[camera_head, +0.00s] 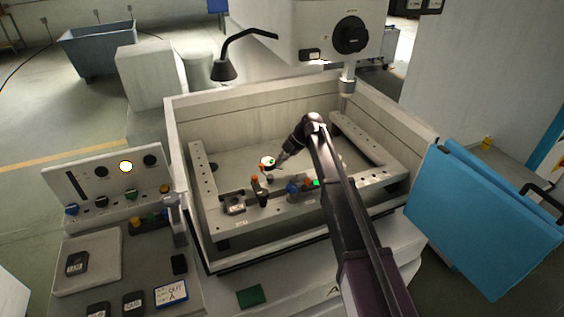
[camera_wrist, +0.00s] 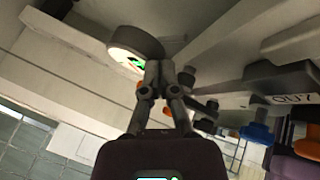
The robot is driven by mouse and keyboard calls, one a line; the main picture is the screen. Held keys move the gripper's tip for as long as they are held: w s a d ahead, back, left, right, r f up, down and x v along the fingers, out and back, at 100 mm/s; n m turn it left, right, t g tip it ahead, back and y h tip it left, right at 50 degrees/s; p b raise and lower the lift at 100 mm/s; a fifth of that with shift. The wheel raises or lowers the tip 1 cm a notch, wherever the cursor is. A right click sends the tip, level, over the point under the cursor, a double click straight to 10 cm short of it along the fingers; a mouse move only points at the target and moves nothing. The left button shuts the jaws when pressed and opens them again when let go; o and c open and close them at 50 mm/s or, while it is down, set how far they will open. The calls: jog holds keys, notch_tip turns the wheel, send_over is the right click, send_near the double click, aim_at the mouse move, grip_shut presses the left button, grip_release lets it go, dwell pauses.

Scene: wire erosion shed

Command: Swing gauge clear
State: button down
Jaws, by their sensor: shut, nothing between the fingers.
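The gauge is a small round dial (camera_head: 267,161) with a white face and green marks, inside the machine's tank. In the wrist view the dial (camera_wrist: 136,48) has a dark grey rim and shows a green and orange pattern, partly hidden behind my fingers. My gripper (camera_head: 277,167) reaches down into the tank beside the dial. In the wrist view my gripper (camera_wrist: 159,68) is shut, with its fingertips together at the dial's lower right edge. I cannot tell whether they touch it. An orange-topped part (camera_head: 255,180) stands just below the dial.
The tank (camera_head: 186,110) has raised walls around a table frame (camera_head: 205,185). A blue knob (camera_head: 292,188) and clamps sit along the front rail. The machine head (camera_head: 325,28) and a bent lamp (camera_head: 225,70) hang behind. A blue door (camera_head: 480,220) stands open at right.

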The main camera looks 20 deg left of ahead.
jog(key=shift+d, duration=0.1)
jog(key=d, duration=0.4)
jog(key=shift+s+r, duration=0.15)
jog(key=shift+r, duration=0.05)
jog(key=w+p+v, duration=0.1)
jog(key=p+v, duration=0.7)
jog(key=v, duration=0.2)
jog(key=shift+a, duration=0.45)
jog(key=shift+w+d, duration=0.1)
